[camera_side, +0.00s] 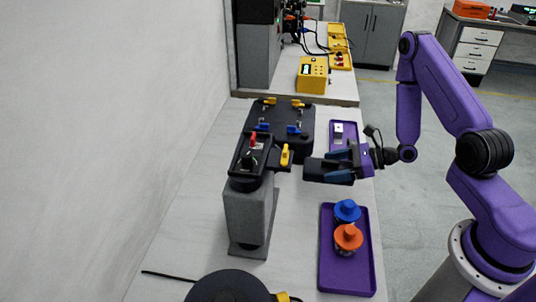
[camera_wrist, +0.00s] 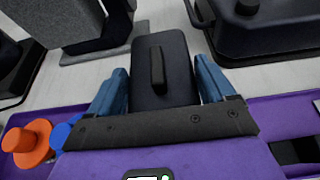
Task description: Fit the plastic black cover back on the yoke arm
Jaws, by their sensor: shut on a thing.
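My gripper (camera_side: 340,172) is shut on the black cover (camera_side: 315,171). In the wrist view the cover (camera_wrist: 178,60), a dark box with a raised ridge, sits between the blue fingers of my gripper (camera_wrist: 161,86). The gripper holds it level above the bench, close to the right of the black head (camera_side: 243,160) on the grey upright (camera_side: 250,215), which seems to be the yoke arm. The head has a red knob and a yellow lever (camera_side: 285,155) on its right side. A gap shows between cover and lever.
A purple tray (camera_side: 330,282) holds a blue knobbed part (camera_side: 347,210) and an orange one (camera_side: 348,237). Another purple tray (camera_side: 335,126) lies behind the gripper. A black case (camera_side: 272,117) with yellow and blue latches stands behind the head. A round black object (camera_side: 228,288) is in front.

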